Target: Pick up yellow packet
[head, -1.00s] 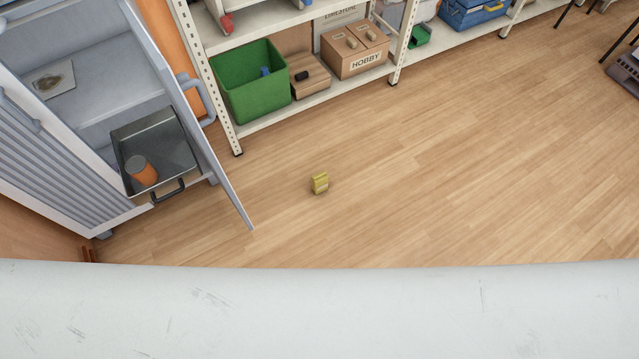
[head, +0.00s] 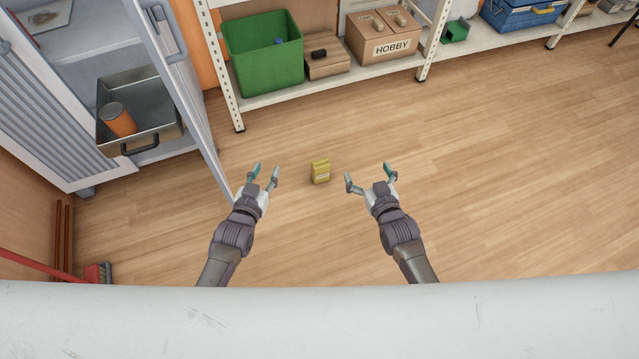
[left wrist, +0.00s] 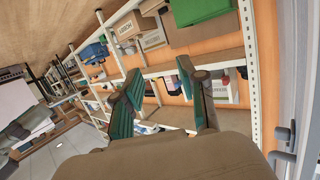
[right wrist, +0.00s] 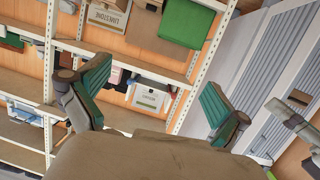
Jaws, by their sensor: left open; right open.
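A small yellow packet (head: 320,171) stands on the wooden floor near the middle of the head view. My left gripper (head: 265,173) is open and empty, to the left of the packet, close to the open cabinet door. My right gripper (head: 369,176) is open and empty, to the right of the packet. Neither gripper touches the packet in the head view. The left wrist view shows the left gripper's spread fingers (left wrist: 158,85), with shelves beyond. The right wrist view shows the right gripper's spread fingers (right wrist: 153,98), also facing shelves. The packet is not visible in either wrist view.
An open grey cabinet door (head: 185,100) stands at left, beside a metal tray (head: 155,115) with an orange can (head: 117,119). A shelf rack holds a green crate (head: 265,70) and a HOBBY box (head: 385,48) at the back. A broom (head: 98,272) lies lower left. Floor at right is clear.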

